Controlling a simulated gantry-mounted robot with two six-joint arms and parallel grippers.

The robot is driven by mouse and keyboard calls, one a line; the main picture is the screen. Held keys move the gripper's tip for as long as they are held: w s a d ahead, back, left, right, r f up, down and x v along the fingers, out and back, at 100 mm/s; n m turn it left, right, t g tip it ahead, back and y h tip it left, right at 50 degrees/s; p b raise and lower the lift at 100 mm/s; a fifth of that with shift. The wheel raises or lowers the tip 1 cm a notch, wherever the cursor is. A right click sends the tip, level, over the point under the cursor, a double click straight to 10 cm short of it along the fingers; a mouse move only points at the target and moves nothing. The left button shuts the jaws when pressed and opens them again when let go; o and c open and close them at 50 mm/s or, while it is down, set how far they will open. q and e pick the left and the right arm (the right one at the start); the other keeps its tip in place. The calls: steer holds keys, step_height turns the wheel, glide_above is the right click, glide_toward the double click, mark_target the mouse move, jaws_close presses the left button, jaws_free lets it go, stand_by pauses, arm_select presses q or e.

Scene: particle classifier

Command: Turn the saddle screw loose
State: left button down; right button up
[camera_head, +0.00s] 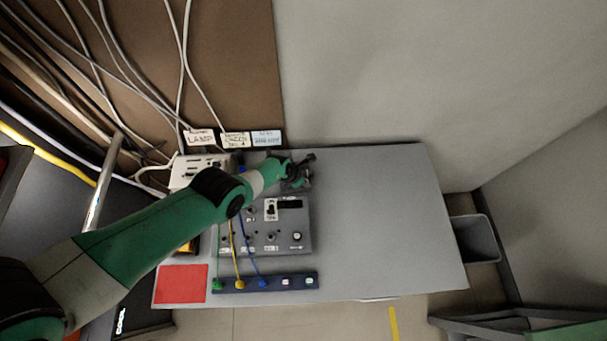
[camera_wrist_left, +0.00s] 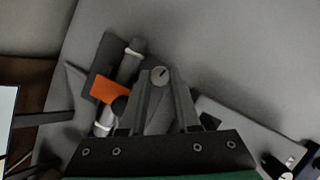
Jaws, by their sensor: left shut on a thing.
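My left gripper (camera_head: 305,168) is over the back part of the grey table, just behind the control box. In the left wrist view, its two fingers (camera_wrist_left: 161,80) are closed around a small round grey knob with a dark slot mark, the saddle screw (camera_wrist_left: 160,76). The screw sits right between the fingertips. Next to it on the left is a dark holder (camera_wrist_left: 104,58) with a grey cylinder (camera_wrist_left: 130,62) lying in it and an orange piece (camera_wrist_left: 108,91) beside the cylinder. In the head view the arm and gripper largely hide the screw and holder. My right gripper is not in view.
A grey control box (camera_head: 290,240) with knobs and cables stands in front of the gripper. A blue socket strip (camera_head: 300,282) and a red mat (camera_head: 181,284) lie at the front edge. A white device (camera_head: 190,172) and label cards stand at the back left. The table's right side (camera_head: 390,220) is clear.

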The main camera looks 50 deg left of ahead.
arm_select(q)
steer(key=shift+r, duration=0.1)
stand_by(0.4)
steer(key=c, duration=0.6)
jaws_free()
steer(key=shift+c, duration=0.2)
